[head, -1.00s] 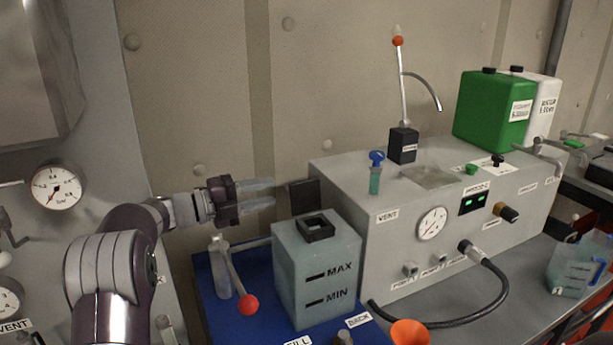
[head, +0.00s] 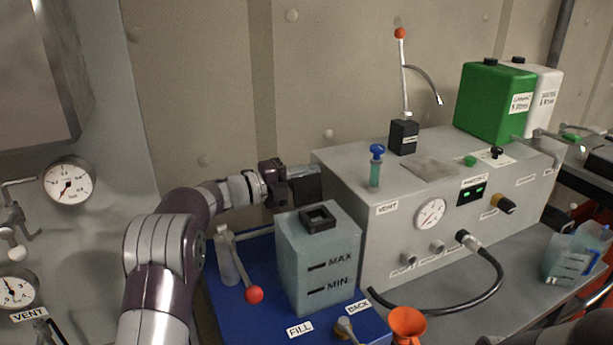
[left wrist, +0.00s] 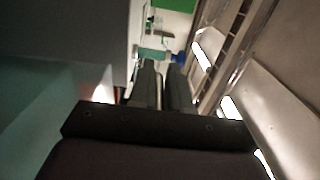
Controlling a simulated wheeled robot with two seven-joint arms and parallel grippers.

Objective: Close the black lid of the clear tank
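The clear tank (head: 316,268) is a pale teal box marked MAX and MIN, with a dark square collar (head: 318,219) around the opening on its top. The black lid (head: 308,190) stands upright at the tank's back edge, hinged open and partly covered by my gripper. My left gripper (head: 302,172) reaches in from the left behind the tank, its fingers at or behind the lid. Whether they touch it I cannot tell. In the left wrist view the two fingers (left wrist: 160,85) run parallel with a narrow empty gap. My right gripper is out of view.
A grey box (head: 400,225) with a gauge and a blue-topped vent valve stands close right of the tank. A lever with a red knob (head: 255,295) is at the tank's left. An orange funnel (head: 407,322) is in front. The wall (head: 220,110) is behind.

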